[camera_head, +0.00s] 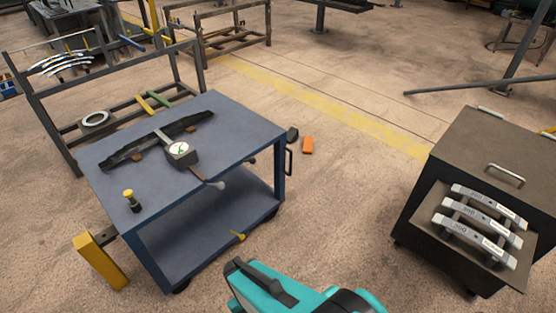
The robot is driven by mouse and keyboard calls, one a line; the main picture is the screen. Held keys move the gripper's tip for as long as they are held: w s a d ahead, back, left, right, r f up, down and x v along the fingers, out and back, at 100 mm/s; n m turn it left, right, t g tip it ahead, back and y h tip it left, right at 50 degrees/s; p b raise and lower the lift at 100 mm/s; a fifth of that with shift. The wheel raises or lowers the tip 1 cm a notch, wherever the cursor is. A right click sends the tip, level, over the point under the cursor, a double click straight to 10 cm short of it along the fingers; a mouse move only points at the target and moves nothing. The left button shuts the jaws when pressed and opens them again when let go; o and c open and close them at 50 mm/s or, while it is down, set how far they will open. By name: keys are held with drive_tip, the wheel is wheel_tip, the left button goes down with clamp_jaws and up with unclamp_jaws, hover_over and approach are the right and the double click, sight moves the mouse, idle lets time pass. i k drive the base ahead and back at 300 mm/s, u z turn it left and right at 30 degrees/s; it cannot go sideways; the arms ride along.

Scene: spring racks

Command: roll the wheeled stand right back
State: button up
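A blue two-level cart (240,120) stands left of centre, with dark casters at its lower corners and a black handle (289,161) on its right side. A dark brown boxy stand (470,150) is at the right, with small wheels visible under it. It has metal handles on top and several pale leaf springs (478,225) on its lower front step. I cannot tell which of the two is the wheeled stand. A teal and black part of my arm (300,295) shows at the bottom, in front of both. My gripper's fingers are not in view.
A dark leaf spring (150,140), a dial gauge (181,152) and a small yellow-topped object (130,197) are on the cart. Metal racks (40,110) stand behind. Floor between cart and stand is mostly clear.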

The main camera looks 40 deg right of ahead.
sight(177, 224)
drive_tip(key=u, duration=0.1)
drive_tip(key=i, duration=0.85)
drive_tip(key=z, duration=0.25)
